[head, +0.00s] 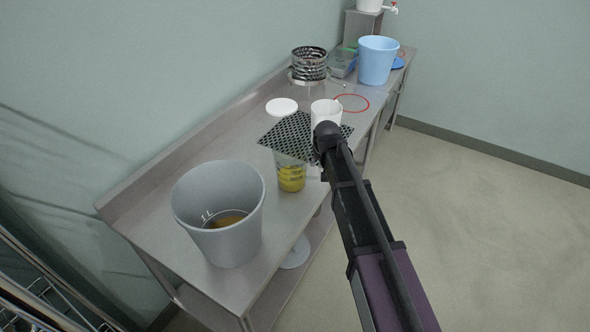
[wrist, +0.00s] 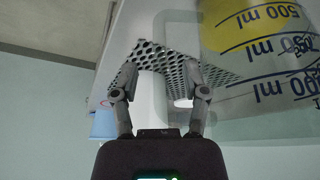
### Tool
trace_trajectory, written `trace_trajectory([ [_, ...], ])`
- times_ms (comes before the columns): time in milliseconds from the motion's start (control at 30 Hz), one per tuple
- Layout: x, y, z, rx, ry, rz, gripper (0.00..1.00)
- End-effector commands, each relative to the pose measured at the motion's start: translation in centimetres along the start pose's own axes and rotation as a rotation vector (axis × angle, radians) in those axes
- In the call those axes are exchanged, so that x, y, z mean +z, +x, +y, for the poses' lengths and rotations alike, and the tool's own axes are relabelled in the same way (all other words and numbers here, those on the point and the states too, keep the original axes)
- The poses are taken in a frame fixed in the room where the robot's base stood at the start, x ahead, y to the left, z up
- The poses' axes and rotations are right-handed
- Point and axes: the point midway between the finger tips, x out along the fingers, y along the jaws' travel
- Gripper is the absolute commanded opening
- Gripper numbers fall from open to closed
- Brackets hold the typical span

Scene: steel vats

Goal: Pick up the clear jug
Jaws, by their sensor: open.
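The clear jug (head: 291,179) stands on the steel table, with yellow liquid in its lower part. In the wrist view the jug (wrist: 262,75) fills the upper right, close to the camera, with blue millilitre marks upside down. My gripper (wrist: 160,68) is open, its two fingers spread to the left of the jug's body. A pale translucent strip, seemingly the jug's handle, shows near the fingertips; I cannot tell whether it lies between them. In the head view my arm hides the gripper.
A grey bucket (head: 232,240) with brownish contents stands in front left of the jug. A dark perforated sheet (head: 290,132), a white cup (head: 326,108) and a white disc (head: 281,106) are behind it. A blue bucket (head: 376,62) and a coil rack (head: 309,63) stand farther back.

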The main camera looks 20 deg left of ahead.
Motion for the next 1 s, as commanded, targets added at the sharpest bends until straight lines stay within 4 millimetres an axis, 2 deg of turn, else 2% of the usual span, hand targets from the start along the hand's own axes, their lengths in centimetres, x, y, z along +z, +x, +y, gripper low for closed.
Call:
trace_trajectory([
  [200, 0.00, 0.00, -0.01, 0.000, 0.000, 0.000, 0.58],
  [267, 0.00, 0.00, -0.02, 0.000, 0.000, 0.000, 0.43],
  [400, 0.01, 0.00, -0.03, 0.000, 0.000, 0.000, 0.02],
  [1000, -0.05, -0.09, -0.09, -0.001, 0.000, 0.000, 0.00],
])
